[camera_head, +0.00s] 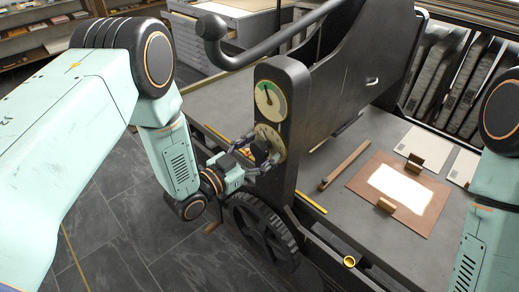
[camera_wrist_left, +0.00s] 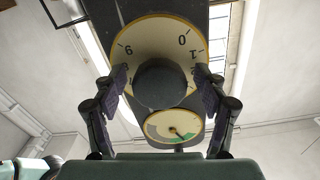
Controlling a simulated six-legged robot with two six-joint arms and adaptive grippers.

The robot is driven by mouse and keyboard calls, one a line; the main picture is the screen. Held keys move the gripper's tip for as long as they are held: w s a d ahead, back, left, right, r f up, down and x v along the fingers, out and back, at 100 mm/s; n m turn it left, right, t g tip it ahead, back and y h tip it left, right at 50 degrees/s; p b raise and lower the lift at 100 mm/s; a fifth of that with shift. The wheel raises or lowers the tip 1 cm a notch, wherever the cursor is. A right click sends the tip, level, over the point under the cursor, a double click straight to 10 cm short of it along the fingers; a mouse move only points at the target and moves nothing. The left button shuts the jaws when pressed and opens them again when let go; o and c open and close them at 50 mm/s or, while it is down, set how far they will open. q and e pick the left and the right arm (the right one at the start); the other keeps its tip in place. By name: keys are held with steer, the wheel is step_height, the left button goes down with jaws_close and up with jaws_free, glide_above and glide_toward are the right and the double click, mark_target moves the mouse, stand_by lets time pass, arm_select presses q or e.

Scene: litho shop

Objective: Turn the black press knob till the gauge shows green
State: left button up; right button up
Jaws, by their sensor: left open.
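The black knob (camera_wrist_left: 165,83) sits at the middle of a cream numbered dial (camera_wrist_left: 147,38) in the left wrist view. My left gripper (camera_wrist_left: 164,92) is open, one finger on each side of the knob. Small gaps seem to show between pads and knob. My right gripper is out of view.
The dark press post (camera_head: 292,170) carries both dials. A spoked black wheel (camera_head: 263,228) is below my left gripper. The press bed (camera_head: 345,215) at right holds a brown board (camera_head: 418,222) and a wooden bar (camera_head: 345,165).

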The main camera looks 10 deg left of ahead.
arm_select(q)
steer(key=shift+f, duration=0.1)
steer(key=shift+s+a, duration=0.25)
steer(key=shift+s, duration=0.05)
steer(key=v, duration=1.1)
steer(key=shift+s+a, duration=0.1)
steer(key=shift+s, duration=0.05)
